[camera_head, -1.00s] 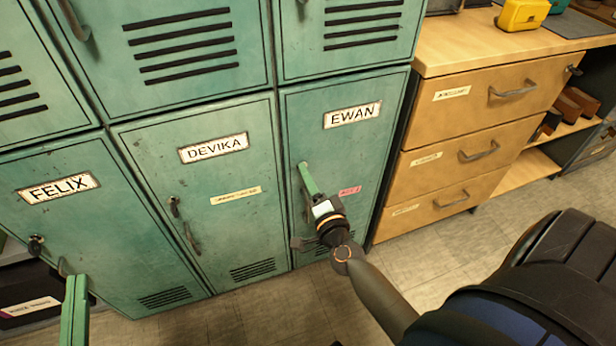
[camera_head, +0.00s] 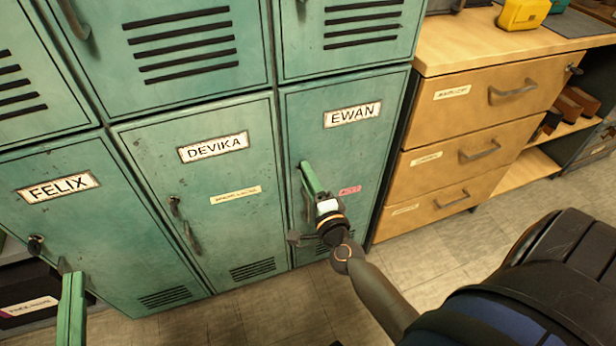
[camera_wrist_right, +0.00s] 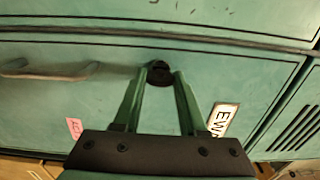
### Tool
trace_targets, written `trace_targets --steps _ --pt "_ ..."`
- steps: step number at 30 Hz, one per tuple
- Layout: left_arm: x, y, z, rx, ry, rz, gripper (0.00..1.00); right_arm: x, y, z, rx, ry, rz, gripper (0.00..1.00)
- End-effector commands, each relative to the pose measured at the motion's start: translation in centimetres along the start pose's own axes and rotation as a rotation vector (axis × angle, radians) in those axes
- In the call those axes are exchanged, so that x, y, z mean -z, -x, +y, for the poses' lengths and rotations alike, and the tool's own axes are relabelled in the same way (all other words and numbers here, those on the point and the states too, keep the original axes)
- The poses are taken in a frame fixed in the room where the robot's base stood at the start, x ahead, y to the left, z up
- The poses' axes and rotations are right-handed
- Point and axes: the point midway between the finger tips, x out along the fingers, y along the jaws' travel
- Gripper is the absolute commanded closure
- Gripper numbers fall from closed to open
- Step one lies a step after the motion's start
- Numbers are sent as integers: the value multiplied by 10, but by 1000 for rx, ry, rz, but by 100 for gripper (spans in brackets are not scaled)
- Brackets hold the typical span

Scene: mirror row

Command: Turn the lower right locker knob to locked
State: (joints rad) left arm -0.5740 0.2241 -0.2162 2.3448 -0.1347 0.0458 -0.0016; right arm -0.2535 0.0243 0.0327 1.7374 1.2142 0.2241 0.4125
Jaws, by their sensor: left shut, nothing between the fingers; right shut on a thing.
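The lower right locker (camera_head: 355,160) is a green door labelled EWAN, with a pink sticker on it. Its dark round knob (camera_wrist_right: 160,74) sits between the fingertips of my right gripper in the right wrist view. In the head view my right gripper (camera_head: 305,166) reaches the left part of this door and hides the knob. The right gripper is shut on the knob; its marking cannot be read. My left gripper (camera_head: 72,285) is shut and empty at the lower left, in front of the FELIX locker and only partly in view.
The DEVIKA locker (camera_head: 195,220) and FELIX locker (camera_head: 110,250) stand to the left, each with its own dark knob. The EWAN door's handle (camera_wrist_right: 45,70) lies beside the knob. A wooden drawer cabinet (camera_head: 470,120) stands to the right. The floor in front is clear.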

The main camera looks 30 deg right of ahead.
Motion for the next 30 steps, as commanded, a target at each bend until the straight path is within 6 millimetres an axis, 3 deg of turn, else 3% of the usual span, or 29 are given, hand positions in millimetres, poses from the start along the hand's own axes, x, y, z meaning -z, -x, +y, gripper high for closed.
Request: trace_targets --steps 4,5,12,23,30 --pt "0 0 0 0 -1 0 100 0 0 0 1 -4 1 100" --pt "0 0 0 0 -1 0 100 0 0 0 1 -3 1 56" --pt "-1 0 0 0 -1 -3 100 0 0 0 1 -2 1 29" --pt "-4 0 0 -1 -1 -9 100 0 7 0 -1 1 0 29" --pt "-6 0 0 -1 1 -21 100 0 47 2 -4 3 -1 29"
